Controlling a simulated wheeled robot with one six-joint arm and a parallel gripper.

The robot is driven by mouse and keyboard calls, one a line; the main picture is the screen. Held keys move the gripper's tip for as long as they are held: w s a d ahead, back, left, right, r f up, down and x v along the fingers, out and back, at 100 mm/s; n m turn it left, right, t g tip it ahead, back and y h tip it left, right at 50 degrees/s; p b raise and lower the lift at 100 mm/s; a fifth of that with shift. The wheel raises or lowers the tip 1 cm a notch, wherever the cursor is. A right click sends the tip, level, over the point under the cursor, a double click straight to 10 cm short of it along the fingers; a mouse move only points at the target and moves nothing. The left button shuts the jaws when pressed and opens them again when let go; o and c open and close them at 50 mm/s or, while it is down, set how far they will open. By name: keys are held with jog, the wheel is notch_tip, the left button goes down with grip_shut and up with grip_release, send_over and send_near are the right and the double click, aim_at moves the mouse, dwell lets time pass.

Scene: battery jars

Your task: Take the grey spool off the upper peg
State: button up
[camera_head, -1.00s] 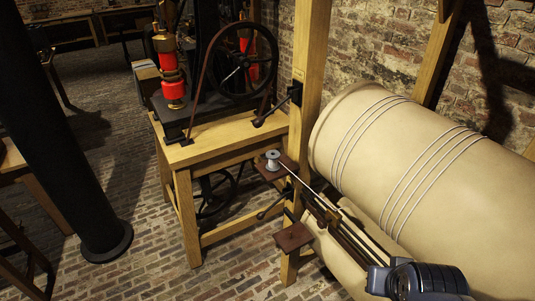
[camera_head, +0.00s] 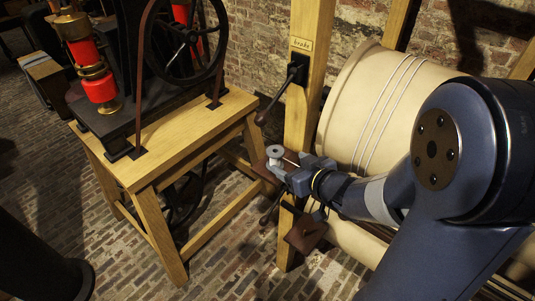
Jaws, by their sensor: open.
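The grey spool (camera_head: 275,152) sits at the upper small brown shelf (camera_head: 262,169) on the wooden post; the peg itself is hidden under it. My gripper (camera_head: 284,166) is open, with its fingers right beside the spool, on its right and front side. I cannot tell whether the spool lies between the fingers or whether they touch it. The fingers cover part of the spool's lower body and of the shelf.
A lower brown shelf (camera_head: 306,233) juts from the post, empty of any spool. The post (camera_head: 305,120) carries a black lever and a "brake" label (camera_head: 302,45). A large cream drum (camera_head: 365,120) stands right. A wooden table (camera_head: 175,145) with a machine stands left.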

aim_at(282, 159)
jog(key=x, duration=0.4)
jog(key=shift+w, duration=0.1)
jog(key=x, duration=0.4)
jog(key=shift+w+a+r+p, duration=0.1)
jog(key=shift+a+p, duration=0.2)
jog(key=shift+a, duration=0.1)
jog(key=shift+w+a, duration=0.25)
jog(key=shift+w, duration=0.15)
jog(key=c, duration=1.1)
jog(key=shift+o, duration=0.2)
